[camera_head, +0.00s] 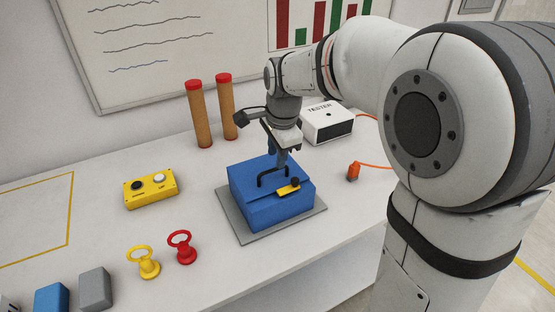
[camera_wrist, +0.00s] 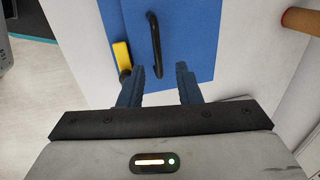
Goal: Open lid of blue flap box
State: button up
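The blue flap box (camera_head: 262,207) sits on a grey base plate (camera_head: 240,230) on the white table. Its lid (camera_wrist: 195,25) lies flat and closed, with a black arched handle on top (camera_wrist: 155,45). A yellow latch piece with a black knob (camera_head: 289,188) is at the front edge of the lid; its yellow part shows in the wrist view (camera_wrist: 122,56). My gripper (camera_wrist: 160,80) points down over the box. Its fingers are apart, with the handle's near end close to the gap between them. I cannot tell whether a finger touches the handle.
A yellow button box (camera_head: 151,190), a yellow ring piece (camera_head: 146,263) and a red ring piece (camera_head: 182,247) stand left of the box. Two red-capped cylinders (camera_head: 200,115) and a white tester (camera_head: 327,123) stand behind. An orange plug (camera_head: 353,172) lies right.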

aim_at(276, 169)
jog(key=shift+w+a+f, duration=0.1)
jog(key=shift+w+f, duration=0.05)
jog(key=shift+f, duration=0.75)
jog(key=shift+w+f, duration=0.15)
jog(key=shift+f, duration=0.7)
jog(key=shift+r, duration=0.1)
grip_shut()
